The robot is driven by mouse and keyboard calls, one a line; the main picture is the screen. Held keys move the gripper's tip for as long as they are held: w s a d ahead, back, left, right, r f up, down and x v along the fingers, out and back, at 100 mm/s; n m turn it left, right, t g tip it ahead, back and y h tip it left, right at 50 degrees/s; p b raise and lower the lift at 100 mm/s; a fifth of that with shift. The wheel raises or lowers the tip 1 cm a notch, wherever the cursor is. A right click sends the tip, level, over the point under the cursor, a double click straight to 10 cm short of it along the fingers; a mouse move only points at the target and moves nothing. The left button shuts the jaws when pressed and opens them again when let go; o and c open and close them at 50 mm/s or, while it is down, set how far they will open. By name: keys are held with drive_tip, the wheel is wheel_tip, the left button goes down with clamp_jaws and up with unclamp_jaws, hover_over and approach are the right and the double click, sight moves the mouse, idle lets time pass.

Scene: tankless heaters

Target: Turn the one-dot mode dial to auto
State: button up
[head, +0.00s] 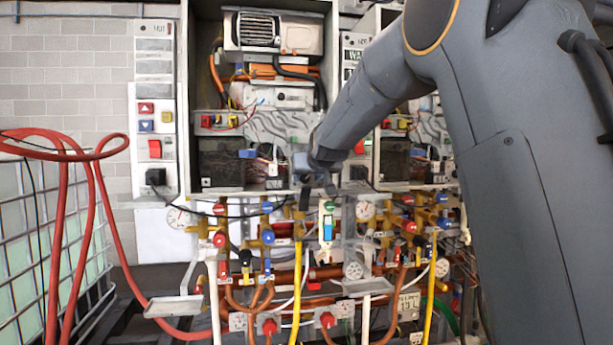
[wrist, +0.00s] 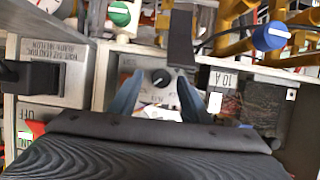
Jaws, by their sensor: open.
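My gripper (wrist: 159,80) is open in the wrist view, with its two blue-grey fingers apart. A small round black dial (wrist: 161,77) with a pale mark shows between the fingertips, with a gap on each side. It sits on a light panel with small lettering too blurred to read. I cannot tell its dot count or whether it points to auto. In the head view my gripper (head: 304,168) is at the lower part of the middle open heater cabinet (head: 331,60). The dial cannot be made out there.
In the wrist view, a dark bar (wrist: 181,45) stands close to the right fingertip. A green knob (wrist: 120,14) and a blue knob (wrist: 272,36) lie beyond. In the head view, pipes and coloured valves crowd below the cabinet, and a red hose (head: 95,190) hangs at left.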

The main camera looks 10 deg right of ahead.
drive_tip(key=shift+w+f, duration=0.15)
drive_tip(key=shift+w, duration=0.25)
drive_tip(key=c, duration=1)
drive_tip(key=shift+c, duration=0.2)
